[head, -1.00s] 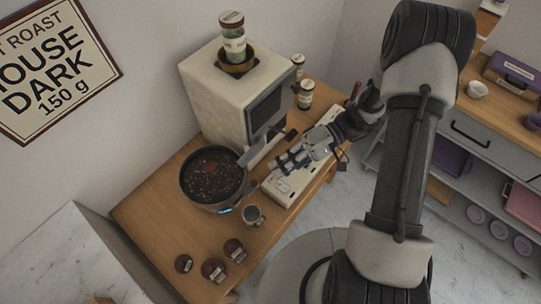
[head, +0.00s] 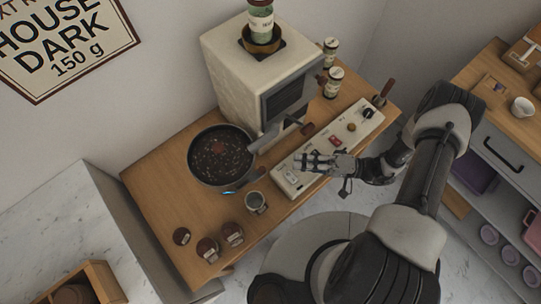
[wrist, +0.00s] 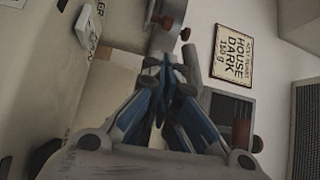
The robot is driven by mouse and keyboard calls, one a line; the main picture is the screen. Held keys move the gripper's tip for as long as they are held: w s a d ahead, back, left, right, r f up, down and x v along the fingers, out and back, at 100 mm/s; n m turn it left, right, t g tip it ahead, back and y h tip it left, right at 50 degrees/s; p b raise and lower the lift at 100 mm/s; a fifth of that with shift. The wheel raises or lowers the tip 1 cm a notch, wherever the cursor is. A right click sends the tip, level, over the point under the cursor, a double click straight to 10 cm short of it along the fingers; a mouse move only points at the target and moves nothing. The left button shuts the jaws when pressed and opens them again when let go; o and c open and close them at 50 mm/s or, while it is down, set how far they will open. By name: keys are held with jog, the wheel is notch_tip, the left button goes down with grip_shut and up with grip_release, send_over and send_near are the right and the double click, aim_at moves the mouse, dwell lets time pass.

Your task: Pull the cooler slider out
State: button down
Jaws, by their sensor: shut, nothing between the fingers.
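A long cream control panel (head: 312,178) lies on the wooden counter in front of the roaster. A small white slider (head: 291,178) sits at its near left end. In the wrist view a white slider-like part (wrist: 86,27) stands at the upper left beside lettering ending in "LER". My gripper (head: 304,160) is over the left part of the panel, close to the white slider. Contact cannot be told. In the wrist view its blue-and-grey fingers (wrist: 164,68) are together with nothing held. The dark round cooler pan (head: 222,157) with beans stands left of the panel.
The cream roaster (head: 235,75) stands behind the panel. A metal cup (head: 255,202) and several brown-lidded jars (head: 232,233) stand at the front left. Red and black controls (head: 334,141) sit farther right on the panel. Two labelled jars (head: 333,82) stand behind it.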

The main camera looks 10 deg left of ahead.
jog(key=shift+a, duration=0.1)
jog(key=a, duration=0.9)
jog(key=shift+s+a+r+b, duration=0.15)
jog(key=shift+s+a+b, duration=0.1)
jog(key=shift+a+b, duration=0.15)
jog(key=shift+s+d, duration=1.7)
jog(key=shift+d, duration=0.3)
